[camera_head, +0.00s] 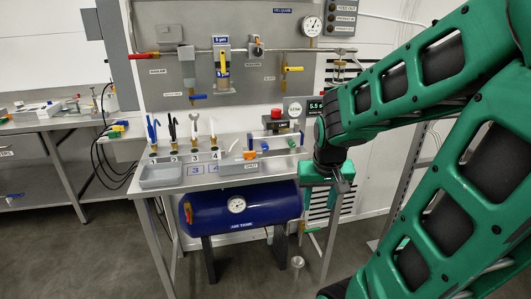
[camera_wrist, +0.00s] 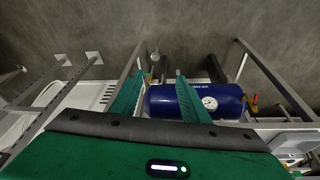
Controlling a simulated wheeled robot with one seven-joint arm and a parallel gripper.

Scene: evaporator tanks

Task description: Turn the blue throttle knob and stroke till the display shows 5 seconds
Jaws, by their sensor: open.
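The display (camera_head: 314,106) in the head view reads about 5.5 s; my arm partly covers its right side. A small blue part (camera_head: 265,147) shows on the fixture on the bench, below a red button (camera_head: 276,113); I cannot tell whether it is the throttle knob. My gripper (camera_head: 341,186) is right of the bench's front right corner, apart from the fixture. In the wrist view my gripper (camera_wrist: 160,73) is open, with its two green fingers spread and nothing between them. The blue part does not show clearly there.
A blue air tank (camera_head: 240,207) with a gauge hangs under the bench. Grey trays (camera_head: 160,184) and several upright tools stand on the bench's left. A panel (camera_head: 190,85) with pipes and valves rises behind. Open floor (camera_head: 110,255) lies in front.

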